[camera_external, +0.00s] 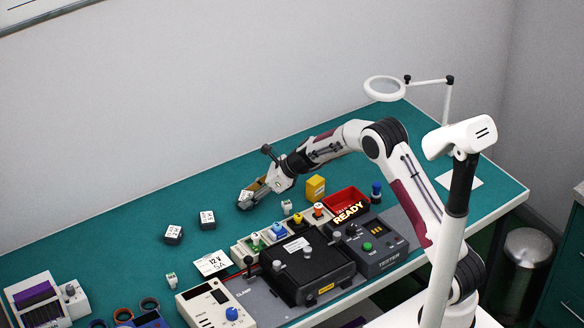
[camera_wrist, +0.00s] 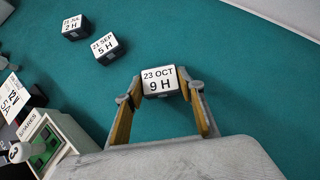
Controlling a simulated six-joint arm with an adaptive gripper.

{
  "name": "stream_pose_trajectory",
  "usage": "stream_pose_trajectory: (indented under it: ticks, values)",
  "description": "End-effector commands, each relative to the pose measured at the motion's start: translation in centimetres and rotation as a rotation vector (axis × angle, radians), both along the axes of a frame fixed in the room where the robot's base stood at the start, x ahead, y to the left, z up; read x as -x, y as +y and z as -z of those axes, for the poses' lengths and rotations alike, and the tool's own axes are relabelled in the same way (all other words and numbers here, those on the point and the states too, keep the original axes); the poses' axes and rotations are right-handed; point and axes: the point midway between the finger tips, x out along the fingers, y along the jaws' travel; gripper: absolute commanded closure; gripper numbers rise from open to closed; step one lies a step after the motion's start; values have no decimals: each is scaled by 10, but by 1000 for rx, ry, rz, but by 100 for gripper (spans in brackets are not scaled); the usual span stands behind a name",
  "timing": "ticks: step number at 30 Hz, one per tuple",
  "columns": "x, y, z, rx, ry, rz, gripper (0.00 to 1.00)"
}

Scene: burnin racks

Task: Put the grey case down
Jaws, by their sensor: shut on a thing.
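My gripper (camera_external: 252,192) is shut on a small dark grey case (camera_wrist: 159,82) with a white label reading "23 OCT 9 H". The case sits between the two fingertips in the wrist view, label up. In the external view it shows at the gripper's tip (camera_external: 245,197), low over the green bench mat; I cannot tell whether it touches the mat. Two similar dark cases with white labels stand apart to its left: "21 SEP 5 H" (camera_wrist: 107,47) and "JUL 2 H" (camera_wrist: 76,27).
The green mat (camera_external: 130,215) is clear around the held case. A yellow block (camera_external: 315,188), a red tray (camera_external: 346,200), a black fixture (camera_external: 307,268) and a tester (camera_external: 370,247) stand to the right and front. A white "12 V" card (camera_external: 212,263) lies nearer the front.

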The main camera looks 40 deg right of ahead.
Motion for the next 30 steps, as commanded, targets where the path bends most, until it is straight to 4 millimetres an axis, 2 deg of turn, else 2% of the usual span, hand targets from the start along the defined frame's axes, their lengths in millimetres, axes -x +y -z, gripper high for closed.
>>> stream_pose_trajectory:
  ticks: [4, 19, 20, 21, 22, 30]
  values:
    - [0, 0, 12, 0, 1, 1, 84]
    - [0, 0, 17, 1, 1, 1, 84]
    - [0, 0, 17, 1, 1, 1, 59]
    - [0, 0, 17, 1, 1, 1, 49]
    - [0, 0, 17, 1, 1, 1, 45]
    - [0, 0, 17, 1, 0, 1, 45]
